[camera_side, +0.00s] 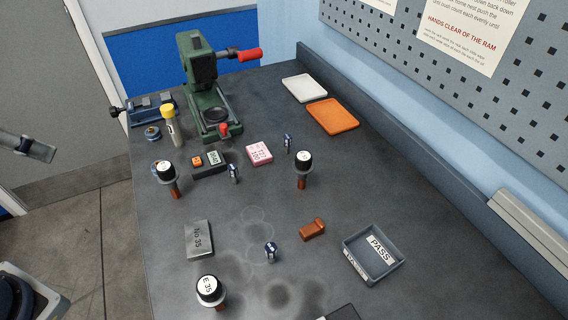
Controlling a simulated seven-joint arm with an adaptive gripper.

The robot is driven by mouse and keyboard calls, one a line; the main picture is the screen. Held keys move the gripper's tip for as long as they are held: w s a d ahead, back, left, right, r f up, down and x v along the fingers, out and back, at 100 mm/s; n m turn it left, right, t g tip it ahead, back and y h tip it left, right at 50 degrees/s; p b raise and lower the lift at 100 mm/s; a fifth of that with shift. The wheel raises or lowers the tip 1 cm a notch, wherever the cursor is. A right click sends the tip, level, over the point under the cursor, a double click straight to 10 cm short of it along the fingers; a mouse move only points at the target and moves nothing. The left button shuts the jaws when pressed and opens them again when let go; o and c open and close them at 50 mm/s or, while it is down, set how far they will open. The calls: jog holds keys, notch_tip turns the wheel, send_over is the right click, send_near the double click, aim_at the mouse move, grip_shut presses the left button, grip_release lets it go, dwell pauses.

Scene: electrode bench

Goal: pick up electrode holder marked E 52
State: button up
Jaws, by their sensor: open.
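Three upright electrode holders with black caps, white round labels and copper-brown stems stand on the dark bench in the side view. One at the front left (210,289) has a label that reads E 35. One stands at the back left (163,171) and one right of the middle (304,160); their labels are too small to read. I cannot tell which holder is marked E 52. My gripper is not clearly visible in this view, and nothing is seen touching any holder.
A green press (205,85) with a red handle stands at the back. A grey PASS tray (388,272) is at the right. A No 35 block (199,239), brown block (312,230), pink box (259,153), orange tray (333,116) and white tray (304,88) lie around. Several small blue-white parts stand between them.

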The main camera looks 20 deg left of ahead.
jog(key=w+d+r+m+t, duration=0.1)
jog(key=w+d+r+m, duration=0.35)
jog(key=w+r, duration=0.35)
jog(key=m+g+h, duration=0.4)
jog(key=m, duration=0.3)
send_over(296, 161)
jog(key=s+a, duration=0.2)
jog(key=a, duration=0.2)
notch_tip(296, 161, down, 17)
jog(key=x, duration=1)
jog(key=shift+s, duration=0.15)
jog(key=shift+x, duration=3.05)
jog(key=shift+a, duration=0.1)
grip_shut()
